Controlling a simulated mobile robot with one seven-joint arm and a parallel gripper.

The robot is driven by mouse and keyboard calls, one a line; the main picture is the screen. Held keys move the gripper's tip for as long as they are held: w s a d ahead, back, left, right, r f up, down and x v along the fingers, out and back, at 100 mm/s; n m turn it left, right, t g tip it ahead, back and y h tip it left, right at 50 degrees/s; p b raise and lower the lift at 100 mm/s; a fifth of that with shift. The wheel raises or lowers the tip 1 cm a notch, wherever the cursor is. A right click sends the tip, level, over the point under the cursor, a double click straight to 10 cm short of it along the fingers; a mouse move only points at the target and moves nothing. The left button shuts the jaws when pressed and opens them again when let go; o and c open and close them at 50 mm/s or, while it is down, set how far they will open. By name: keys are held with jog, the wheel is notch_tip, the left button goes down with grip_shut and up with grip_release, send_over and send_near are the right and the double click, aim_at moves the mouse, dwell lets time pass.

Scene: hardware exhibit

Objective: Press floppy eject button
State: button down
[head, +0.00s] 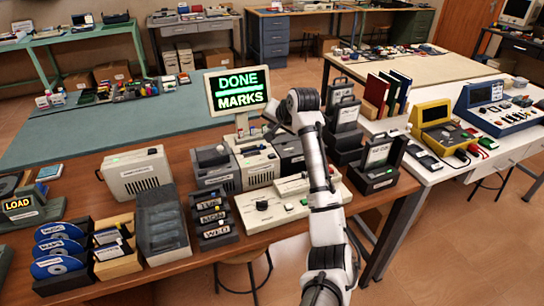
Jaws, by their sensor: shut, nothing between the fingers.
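Two boxy units that look like disk drives stand side by side on the wooden table: a grey one with a dark front (212,170) and a beige one (256,163). I cannot make out which is the floppy drive, and no eject button can be told apart at this size. My white arm reaches up from the bottom right of centre and bends at a dark joint. My gripper (271,131) is small, dark and shut with nothing held. It is above and behind the beige unit, in front of the monitor's stand; contact cannot be told.
A monitor (238,90) reading "DONE MARKS" stands behind the units. A beige panel with a dark knob (263,205) lies in front of them. Labelled dark blocks (213,218), a grey sloped rack (162,222) and discs (60,248) crowd the left. Dark holders (378,165) stand right of my arm.

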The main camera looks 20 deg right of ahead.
jog(key=b, duration=0.5)
send_over(272, 156)
jog(key=f, duration=0.6)
jog(key=shift+s+d, duration=0.2)
jog(key=shift+s, duration=0.1)
jog(key=shift+f, duration=1.1)
jog(key=shift+f, duration=0.4)
jog(key=shift+f, duration=0.45)
dwell(0.8)
jog(key=shift+r+p, duration=0.65)
jog(key=shift+r, duration=0.2)
